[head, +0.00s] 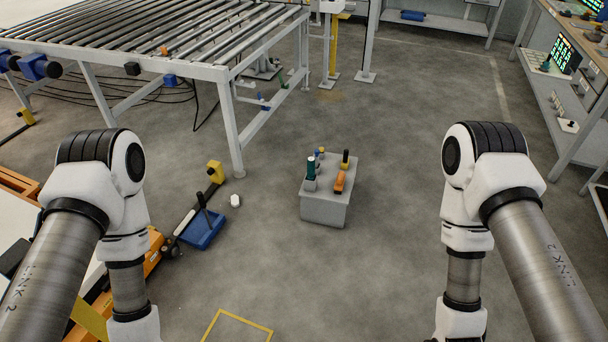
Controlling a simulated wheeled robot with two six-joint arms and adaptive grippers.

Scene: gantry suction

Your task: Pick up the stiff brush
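A grey box-like stand (325,211) stands on the floor ahead, near the middle of the head view. On its top are several small items. A teal upright item (310,168) is at its left and an orange item (339,182) lies at its right. A dark item with a yellow lower part (345,159) stands at the back right. Small purple and yellow items (319,156) are at the back left. They are too small to tell which one is the stiff brush. Both my grippers are below the picture; only arm links show at the left and right.
A roller conveyor table (150,41) stands at the back left. A blue tray (204,231) with a dark upright handle and a white item (235,201) lie on the floor left of the stand. A workbench (560,110) is at the right. The floor around the stand's front and right is clear.

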